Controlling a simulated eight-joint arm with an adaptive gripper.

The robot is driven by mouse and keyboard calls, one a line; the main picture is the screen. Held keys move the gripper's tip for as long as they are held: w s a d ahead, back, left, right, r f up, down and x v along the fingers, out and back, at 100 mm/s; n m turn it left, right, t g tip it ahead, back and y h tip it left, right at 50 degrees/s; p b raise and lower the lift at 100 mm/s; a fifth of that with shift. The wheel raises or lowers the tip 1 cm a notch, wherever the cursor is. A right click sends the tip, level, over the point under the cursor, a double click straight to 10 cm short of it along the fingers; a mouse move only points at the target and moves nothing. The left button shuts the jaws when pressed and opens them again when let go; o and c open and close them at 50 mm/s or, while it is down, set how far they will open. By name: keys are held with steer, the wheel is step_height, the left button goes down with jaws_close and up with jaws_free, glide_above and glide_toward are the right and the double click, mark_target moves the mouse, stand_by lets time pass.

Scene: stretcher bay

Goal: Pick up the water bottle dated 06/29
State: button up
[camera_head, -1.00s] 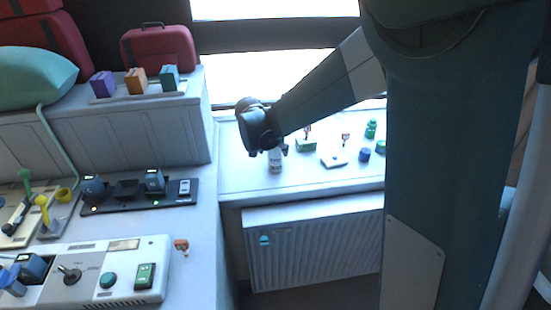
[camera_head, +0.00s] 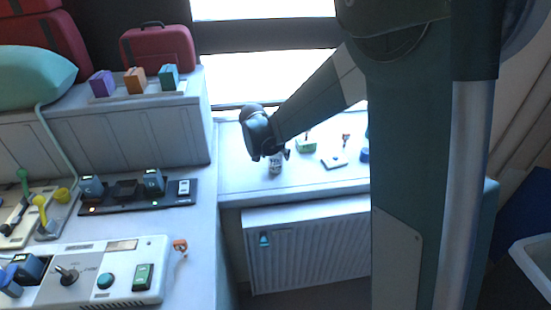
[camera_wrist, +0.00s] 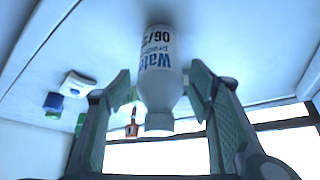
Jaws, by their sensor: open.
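A white water bottle (camera_head: 275,166) stands on the window sill below my gripper (camera_head: 273,154). In the wrist view, which is upside down, the bottle (camera_wrist: 160,60) has blue "Water" lettering and a dark date starting "06/2"; the last digit is unclear. My gripper (camera_wrist: 158,86) is open, with one green-padded finger on each side of the bottle's shoulder and cap. Gaps show between the fingers and the bottle, so it is not gripped. In the head view the wrist hides the bottle's top.
A green box (camera_head: 306,145), a white block (camera_head: 334,161) and a blue cap-like item (camera_head: 364,155) sit on the sill right of the bottle. The window is behind. A radiator (camera_head: 310,245) is below the sill; a control panel (camera_head: 110,270) lies front left.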

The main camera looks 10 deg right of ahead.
steer(key=shift+c, duration=0.7)
steer(key=c, duration=1)
steer(key=shift+r, duration=0.15)
steer(key=shift+r+p, duration=1.05)
steer(key=shift+r, duration=3.8)
